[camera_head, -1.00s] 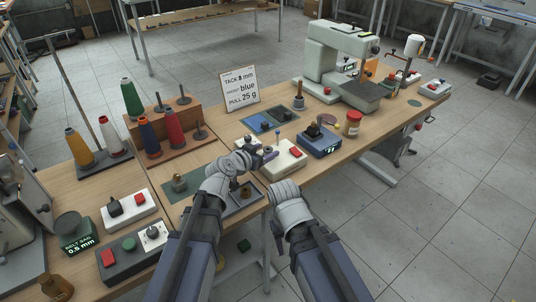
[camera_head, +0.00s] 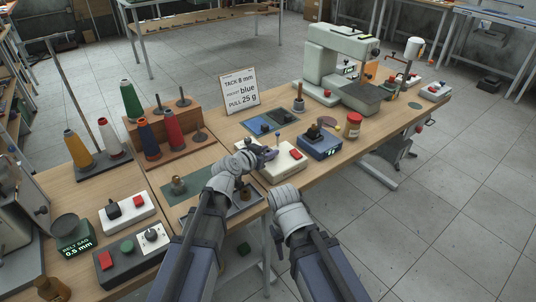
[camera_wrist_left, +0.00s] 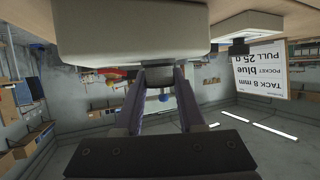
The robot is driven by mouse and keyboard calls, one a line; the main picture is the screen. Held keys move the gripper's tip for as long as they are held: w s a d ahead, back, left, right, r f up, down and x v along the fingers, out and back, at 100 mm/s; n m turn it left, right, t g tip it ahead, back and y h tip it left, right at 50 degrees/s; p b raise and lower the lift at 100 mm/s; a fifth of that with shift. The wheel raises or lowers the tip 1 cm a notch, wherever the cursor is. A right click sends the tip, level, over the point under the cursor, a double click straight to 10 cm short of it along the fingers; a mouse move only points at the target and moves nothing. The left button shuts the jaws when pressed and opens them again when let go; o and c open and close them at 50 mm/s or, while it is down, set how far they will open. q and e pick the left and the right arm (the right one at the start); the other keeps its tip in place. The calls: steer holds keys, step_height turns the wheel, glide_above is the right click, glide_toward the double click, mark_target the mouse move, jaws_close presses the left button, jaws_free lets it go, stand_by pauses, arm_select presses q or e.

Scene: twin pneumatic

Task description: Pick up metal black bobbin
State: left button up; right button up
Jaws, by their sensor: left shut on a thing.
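My left gripper (camera_head: 268,153) is in front of a cream box with a red button (camera_head: 285,161). It also shows in the left wrist view (camera_wrist_left: 158,80), where its fingers are closed on a small dark grey piece (camera_wrist_left: 158,75). The piece is too small and shaded to be sure that it is the metal black bobbin. A blue ball knob (camera_wrist_left: 163,98) shows beyond the fingers. A small dark part stands in the metal tray (camera_head: 253,207) below my left wrist, partly hidden by my arm. My right arm comes in at bottom centre; its gripper fingers do not show.
A blue box (camera_head: 320,145) and a red-lidded jar (camera_head: 353,126) stand to the right of the cream box. A spool rack (camera_head: 186,143) and a white sign (camera_head: 240,89) stand behind. A green mat (camera_head: 195,182) with a brass part lies to the left. A sewing machine (camera_head: 345,70) is farther back.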

arm_select(q)
jaws_close()
steer(key=shift+r, duration=0.15)
